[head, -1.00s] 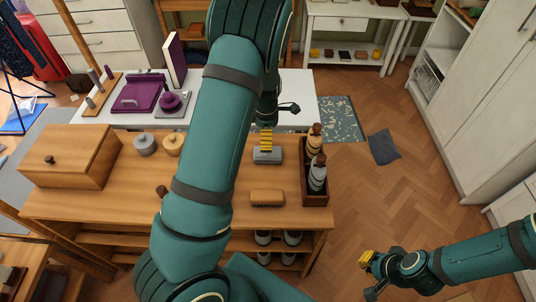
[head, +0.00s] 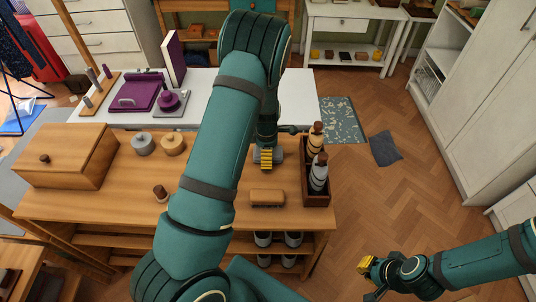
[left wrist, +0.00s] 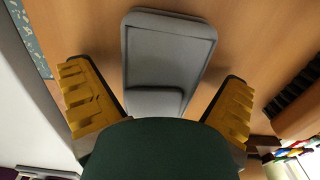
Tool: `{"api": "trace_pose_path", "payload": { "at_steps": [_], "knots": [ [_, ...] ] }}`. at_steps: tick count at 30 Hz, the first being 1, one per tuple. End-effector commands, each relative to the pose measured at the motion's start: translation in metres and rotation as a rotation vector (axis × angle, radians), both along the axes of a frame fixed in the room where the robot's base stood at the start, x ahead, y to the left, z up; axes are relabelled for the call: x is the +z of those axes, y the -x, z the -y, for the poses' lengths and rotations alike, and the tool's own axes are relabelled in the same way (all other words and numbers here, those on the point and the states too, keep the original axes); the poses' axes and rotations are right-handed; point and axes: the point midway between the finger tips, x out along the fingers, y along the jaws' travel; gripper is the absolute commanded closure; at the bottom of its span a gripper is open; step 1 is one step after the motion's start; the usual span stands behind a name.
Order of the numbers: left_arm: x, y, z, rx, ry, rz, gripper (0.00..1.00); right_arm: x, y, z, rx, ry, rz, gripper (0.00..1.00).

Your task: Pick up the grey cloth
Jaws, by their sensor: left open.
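The grey cloth (left wrist: 168,50) is a flat, folded, rounded rectangle on the wooden bench top. In the head view only slivers of it (head: 257,154) show around my left gripper. My left gripper (head: 266,158) is open, pointing down over the cloth. In the left wrist view its two yellow-padded fingers (left wrist: 155,75) stand apart on either side of the cloth, with nothing held. The green gripper body hides the near end of that view. My right gripper (head: 369,277) is open and empty over the floor at the lower right, far from the cloth.
A brown brush (head: 267,197) lies just in front of the cloth. A wooden caddy (head: 316,198) with bottles stands right of it. A white table (head: 297,92) stands behind.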

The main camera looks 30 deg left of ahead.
Motion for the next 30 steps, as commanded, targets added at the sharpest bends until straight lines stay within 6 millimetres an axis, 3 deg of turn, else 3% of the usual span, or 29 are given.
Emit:
{"api": "trace_pose_path", "payload": {
  "at_steps": [1,2,7,8,20,23,30],
  "knots": [
    [0.000,0.000,0.000,0.000,0.000,0.000,0.00,0.000,0.000,0.000,0.000,0.000,0.000,1.00],
    [0.001,0.000,0.000,0.000,0.000,0.000,0.07,0.000,0.000,0.000,0.000,0.000,0.000,1.00],
    [0.001,0.000,0.000,0.000,0.000,0.000,0.67,0.000,0.000,0.000,0.000,0.000,0.000,1.00],
    [0.001,0.000,0.000,0.000,0.000,0.000,0.69,0.000,0.000,0.000,0.000,0.000,0.000,1.00],
    [0.004,0.000,0.000,0.000,-0.001,0.001,0.71,0.001,0.000,0.000,0.000,0.000,0.000,1.00],
    [0.014,-0.001,0.000,-0.001,-0.001,0.003,0.71,0.004,-0.001,0.000,-0.002,0.000,0.002,1.00],
    [0.061,-0.001,0.000,-0.001,0.000,0.004,0.71,0.015,-0.004,0.001,-0.008,0.002,0.009,1.00]
  ]
}}
